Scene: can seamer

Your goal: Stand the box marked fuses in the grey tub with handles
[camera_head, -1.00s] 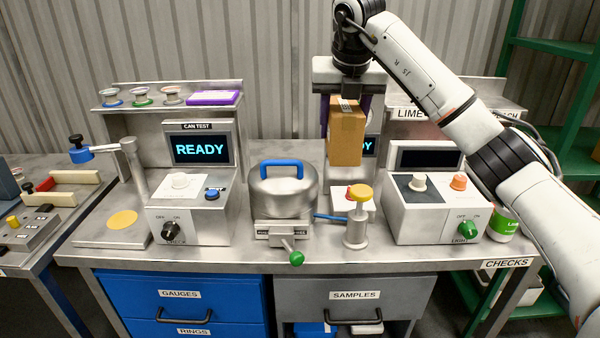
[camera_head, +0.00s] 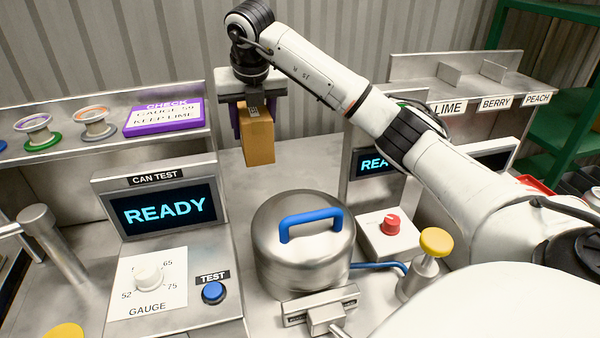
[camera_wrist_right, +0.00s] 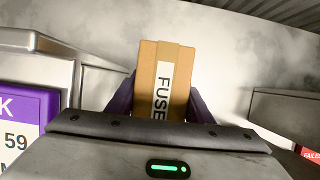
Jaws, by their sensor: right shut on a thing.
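The box marked fuses (camera_head: 258,140) is a brown cardboard box, held upright in the air above the metal bench, behind the steel pot with the blue handle. In the right wrist view the box (camera_wrist_right: 150,75) shows a white label reading "FUSE", its end hidden by the gripper body. My right gripper (camera_head: 252,105) is shut on the box, its purple fingers on either side; they also show in the right wrist view. My left gripper is in neither current view. No grey tub with handles can be made out.
The steel pot (camera_head: 303,250) stands below and in front of the box. The can test unit (camera_head: 155,195) is to the left, and a red-button box (camera_head: 390,235) and yellow-topped post (camera_head: 425,265) are to the right. A shelf with a purple sign (camera_head: 163,116) is at left.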

